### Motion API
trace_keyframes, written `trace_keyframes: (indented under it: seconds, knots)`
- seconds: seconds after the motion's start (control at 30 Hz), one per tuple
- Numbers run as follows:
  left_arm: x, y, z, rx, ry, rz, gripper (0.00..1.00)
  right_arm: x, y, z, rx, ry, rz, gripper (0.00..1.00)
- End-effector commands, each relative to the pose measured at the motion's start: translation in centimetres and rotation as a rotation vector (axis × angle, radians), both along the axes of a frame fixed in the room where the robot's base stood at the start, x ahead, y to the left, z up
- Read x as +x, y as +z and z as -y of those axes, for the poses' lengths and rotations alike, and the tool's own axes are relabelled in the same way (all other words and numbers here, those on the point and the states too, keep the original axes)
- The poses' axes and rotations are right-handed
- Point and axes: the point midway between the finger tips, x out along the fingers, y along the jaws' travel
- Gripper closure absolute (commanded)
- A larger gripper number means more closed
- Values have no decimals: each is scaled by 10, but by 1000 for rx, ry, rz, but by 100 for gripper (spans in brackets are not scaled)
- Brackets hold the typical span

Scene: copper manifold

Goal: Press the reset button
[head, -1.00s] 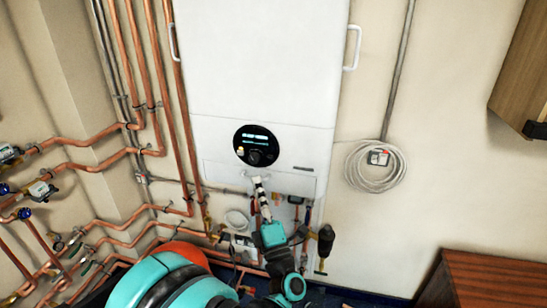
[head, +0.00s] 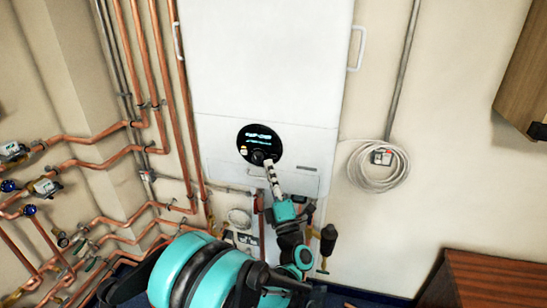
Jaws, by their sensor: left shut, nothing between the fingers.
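A white boiler (head: 265,65) hangs on the wall. Its round black control panel (head: 260,143) has a lit cyan display and a dark knob (head: 257,157) at the bottom. A small pale yellow button (head: 244,150) sits at the panel's left; I cannot read whether it is the reset button. My left gripper (head: 268,163) is shut and empty, pointing up at the panel's lower edge, just right of the knob. I cannot tell whether the tips touch the panel. They may hide a little of its lower right. My right gripper is not in view.
Copper pipes (head: 140,90) run along the left wall, with valves at the far left. A coiled grey cable (head: 378,180) hangs around a small box on the right. A wooden cabinet (head: 490,285) stands at the lower right.

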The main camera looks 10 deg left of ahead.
Motion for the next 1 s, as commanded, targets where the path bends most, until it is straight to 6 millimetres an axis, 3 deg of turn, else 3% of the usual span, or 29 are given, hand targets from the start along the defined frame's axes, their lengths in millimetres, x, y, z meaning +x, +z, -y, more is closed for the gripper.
trace_keyframes:
  seconds: [0.2, 1.0]
  knots:
    - [12, 0, 1, 1, -1, 0, 100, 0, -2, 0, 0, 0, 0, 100]
    - [12, 0, 1, 1, -1, 0, 100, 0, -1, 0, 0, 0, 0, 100]
